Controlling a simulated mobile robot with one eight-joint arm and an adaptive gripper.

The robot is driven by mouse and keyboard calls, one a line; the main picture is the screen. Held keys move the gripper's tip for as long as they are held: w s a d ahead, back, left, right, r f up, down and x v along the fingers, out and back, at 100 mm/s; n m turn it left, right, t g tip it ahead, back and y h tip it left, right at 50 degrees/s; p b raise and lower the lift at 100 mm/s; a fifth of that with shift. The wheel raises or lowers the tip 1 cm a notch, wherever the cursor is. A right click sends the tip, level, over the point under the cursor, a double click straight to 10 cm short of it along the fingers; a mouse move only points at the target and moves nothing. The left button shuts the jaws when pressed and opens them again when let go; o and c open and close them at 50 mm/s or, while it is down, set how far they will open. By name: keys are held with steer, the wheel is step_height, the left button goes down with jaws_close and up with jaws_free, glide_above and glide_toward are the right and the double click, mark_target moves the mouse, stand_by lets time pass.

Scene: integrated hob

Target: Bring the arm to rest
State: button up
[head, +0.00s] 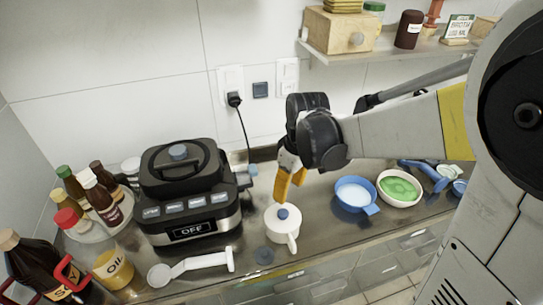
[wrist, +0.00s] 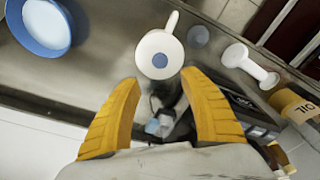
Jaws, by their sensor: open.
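My gripper (head: 291,184) has yellow fingers and hangs above the counter, just above and behind a white lidded pot (head: 283,226) with a blue knob. In the wrist view my gripper (wrist: 163,110) is open, with its two yellow fingers spread apart and nothing between them. The white pot (wrist: 160,55) shows beyond the fingertips there, apart from them. My arm reaches in from the right of the head view.
A black cooker (head: 185,195) reading OFF stands left, with bottles (head: 100,190) beside it. A white ladle-like tool (head: 190,267) lies in front. A blue pan (head: 355,194) and a white bowl (head: 399,188) sit right. A loaded shelf (head: 330,55) hangs above.

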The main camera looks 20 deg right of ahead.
steer(key=s+r+m+t, duration=0.6)
steer(key=s+r, duration=0.3)
steer(key=s, duration=0.2)
steer(key=shift+s+a+m+h, duration=0.3)
steer(key=shift+a+m+h, duration=0.1)
steer(key=shift+a, duration=0.05)
